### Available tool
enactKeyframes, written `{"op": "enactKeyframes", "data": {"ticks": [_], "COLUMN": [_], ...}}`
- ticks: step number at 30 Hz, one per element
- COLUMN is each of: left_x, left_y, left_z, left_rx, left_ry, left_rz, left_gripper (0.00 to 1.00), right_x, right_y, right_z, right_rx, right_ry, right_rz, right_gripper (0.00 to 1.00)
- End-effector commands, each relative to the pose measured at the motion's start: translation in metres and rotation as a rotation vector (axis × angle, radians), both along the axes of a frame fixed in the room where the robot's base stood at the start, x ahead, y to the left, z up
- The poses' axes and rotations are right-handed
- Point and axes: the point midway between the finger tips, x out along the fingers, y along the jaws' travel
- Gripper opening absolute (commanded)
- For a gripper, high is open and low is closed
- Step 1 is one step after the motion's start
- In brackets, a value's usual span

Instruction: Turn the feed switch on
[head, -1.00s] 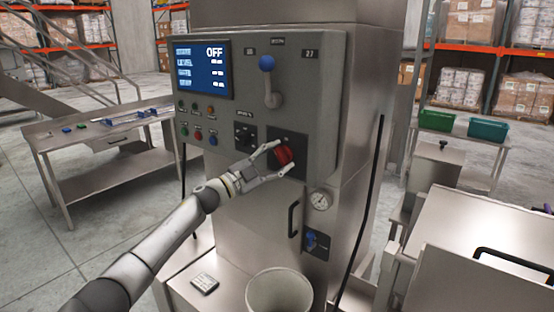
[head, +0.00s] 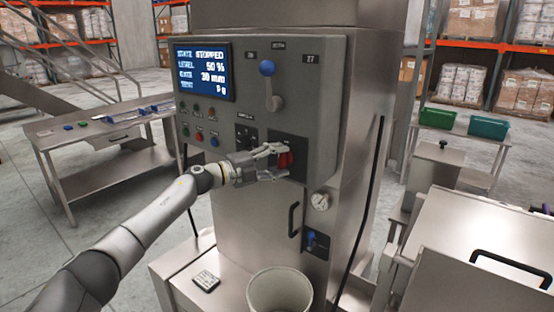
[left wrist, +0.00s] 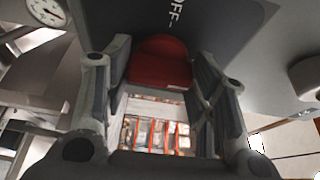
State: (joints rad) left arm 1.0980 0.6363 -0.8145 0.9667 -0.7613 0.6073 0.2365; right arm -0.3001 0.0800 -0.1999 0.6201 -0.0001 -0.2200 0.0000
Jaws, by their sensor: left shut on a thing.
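A red rotary knob (head: 285,159) sits on a dark plate on the front of the grey control panel (head: 318,95). My left gripper (head: 280,162) is shut on this knob, one finger above and one below it. In the left wrist view the red knob (left wrist: 160,66) lies between the two fingers, with "OFF" lettering beside it. A black selector (head: 245,133) sits to the left, partly behind my gripper. I cannot read which control is labelled feed. The screen (head: 203,70) shows "STOPPED", 50 % and 30 mm. My right gripper is not in view.
A blue-knobbed lever (head: 268,82) is above the red knob. Small coloured buttons (head: 199,122) are at the left. A pale bucket (head: 279,291) stands at the machine's foot.

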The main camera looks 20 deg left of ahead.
Motion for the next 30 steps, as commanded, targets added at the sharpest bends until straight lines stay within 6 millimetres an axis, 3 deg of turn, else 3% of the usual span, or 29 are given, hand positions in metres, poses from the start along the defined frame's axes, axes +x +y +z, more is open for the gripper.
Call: {"op": "enactKeyframes", "data": {"ticks": [16, 17, 21, 30], "left_x": [-0.0003, -0.0003, -0.0002, -0.0002], "left_y": [-0.0004, -0.0004, -0.0004, -0.0001], "left_z": [-0.0019, -0.0019, -0.0015, -0.0005], "left_rx": [0.025, 0.025, 0.024, 0.021], "left_ry": [-0.007, -0.007, -0.007, -0.007], "left_rz": [-0.001, -0.001, -0.001, 0.0], "left_gripper": [0.28, 0.55, 0.73, 0.73], "right_x": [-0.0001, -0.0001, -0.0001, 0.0], "right_y": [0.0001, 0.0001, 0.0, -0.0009], "right_z": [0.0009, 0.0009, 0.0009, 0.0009], "right_rx": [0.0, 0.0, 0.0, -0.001], "right_ry": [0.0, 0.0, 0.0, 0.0], "right_rz": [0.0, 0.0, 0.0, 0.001], "right_gripper": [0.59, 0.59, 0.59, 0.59]}}
